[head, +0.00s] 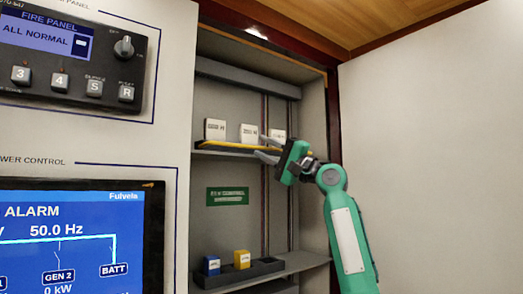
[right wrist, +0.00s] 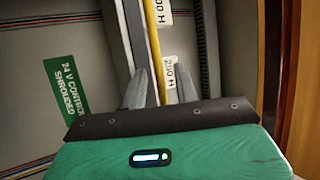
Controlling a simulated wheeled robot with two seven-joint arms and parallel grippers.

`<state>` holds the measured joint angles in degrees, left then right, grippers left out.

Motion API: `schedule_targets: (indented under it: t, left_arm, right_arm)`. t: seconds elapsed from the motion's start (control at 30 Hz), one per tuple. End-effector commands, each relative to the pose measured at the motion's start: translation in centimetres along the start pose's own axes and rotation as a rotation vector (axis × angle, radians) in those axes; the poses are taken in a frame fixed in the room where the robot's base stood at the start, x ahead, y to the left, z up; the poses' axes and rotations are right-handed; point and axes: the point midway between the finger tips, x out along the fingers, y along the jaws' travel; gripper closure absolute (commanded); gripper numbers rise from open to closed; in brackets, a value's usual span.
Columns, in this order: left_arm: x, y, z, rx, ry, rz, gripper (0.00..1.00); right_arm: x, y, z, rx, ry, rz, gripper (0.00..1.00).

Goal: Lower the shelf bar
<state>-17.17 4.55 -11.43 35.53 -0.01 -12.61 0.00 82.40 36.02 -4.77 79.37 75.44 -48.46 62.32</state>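The shelf bar is a yellow strip (head: 232,146) along the front edge of the upper shelf in the cabinet recess. It also shows in the right wrist view (right wrist: 153,40), running down between my fingers. My right gripper (head: 268,148) is at the right end of the bar. In the right wrist view, my right gripper (right wrist: 161,70) has its fingers apart on either side of the bar, the left finger close to it, the right one farther off; contact cannot be told. White labelled blocks (head: 249,132) stand behind the bar. My left gripper is out of view.
A green sign (head: 228,196) is on the back wall. A fire panel (head: 75,50) and a screen (head: 75,240) are at left.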

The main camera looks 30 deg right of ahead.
Motion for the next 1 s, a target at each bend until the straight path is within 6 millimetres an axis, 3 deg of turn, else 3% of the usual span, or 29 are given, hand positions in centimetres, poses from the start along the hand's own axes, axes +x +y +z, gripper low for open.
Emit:
schedule_targets:
  t: [0.3,0.5,0.7,1.0]
  left_arm:
    - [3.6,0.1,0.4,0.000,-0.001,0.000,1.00]
    - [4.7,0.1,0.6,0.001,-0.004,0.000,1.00]
    - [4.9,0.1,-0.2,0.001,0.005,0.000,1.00]
    - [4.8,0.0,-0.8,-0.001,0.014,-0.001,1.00]
  right_arm:
    - [-7.5,0.6,0.1,-0.002,0.002,0.001,0.69]
    - [-10.8,0.4,0.1,0.000,0.001,0.002,0.69]
    - [-12.1,0.2,0.1,0.001,-0.001,0.000,0.69]
    - [-12.2,0.1,0.0,0.001,-0.001,0.001,0.69]
